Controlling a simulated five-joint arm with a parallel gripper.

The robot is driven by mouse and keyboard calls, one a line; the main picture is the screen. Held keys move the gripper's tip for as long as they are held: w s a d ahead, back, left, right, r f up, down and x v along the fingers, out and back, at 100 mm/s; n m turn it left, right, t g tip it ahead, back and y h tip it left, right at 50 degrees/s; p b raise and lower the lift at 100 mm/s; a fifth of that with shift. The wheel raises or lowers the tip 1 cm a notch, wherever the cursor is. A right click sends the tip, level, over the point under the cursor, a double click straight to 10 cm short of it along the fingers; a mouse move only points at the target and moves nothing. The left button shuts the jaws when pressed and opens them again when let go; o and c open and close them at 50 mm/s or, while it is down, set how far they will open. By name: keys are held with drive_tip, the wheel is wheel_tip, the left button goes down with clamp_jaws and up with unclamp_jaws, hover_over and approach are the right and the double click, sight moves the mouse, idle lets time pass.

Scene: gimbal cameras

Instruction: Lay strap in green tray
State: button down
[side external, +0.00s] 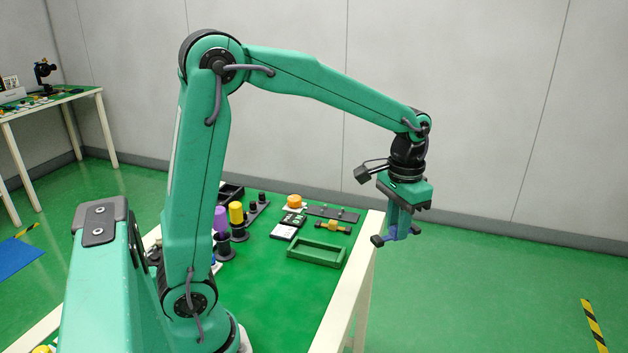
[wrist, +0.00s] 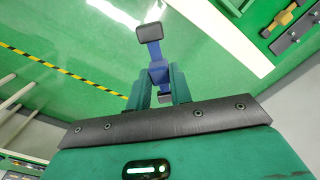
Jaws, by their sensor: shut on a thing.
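The strap is blue with dark end pads. My gripper (side external: 402,226) is shut on the strap (side external: 388,238), which hangs in the air at the right of the side view. In the wrist view the strap (wrist: 154,50) sits between the green fingers of my gripper (wrist: 160,82), one dark pad sticking out ahead. The green tray (side external: 314,259) is a shallow rectangular box on the table, left of and lower than my gripper. It looks empty and is apart from the strap.
The green-topped table has a white edge (side external: 352,282); the strap appears beyond it, over the floor. Near the tray are a brass fitting (side external: 333,227), a dark plate (side external: 330,213), an orange knob (side external: 294,201) and a yellow cylinder (side external: 236,212). Table in front of the tray is clear.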

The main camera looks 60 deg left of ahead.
drive_tip(key=s+a+f+m, duration=0.2)
drive_tip(key=a+f+m, duration=0.1)
drive_tip(key=a, duration=0.4)
drive_tip(key=s+a+f+m, duration=0.3)
drive_tip(key=a+f, duration=0.1)
drive_tip(key=a, duration=0.3)
drive_tip(key=s+a+f+m, duration=0.2)
drive_tip(key=a+f+m, duration=0.1)
drive_tip(key=a, duration=0.4)
drive_tip(key=shift+s+a+f, duration=0.25)
drive_tip(key=shift+a+f, duration=0.05)
drive_tip(key=shift+f, duration=0.1)
drive_tip(key=shift+f, duration=0.2)
drive_tip(key=shift+f, duration=2.3)
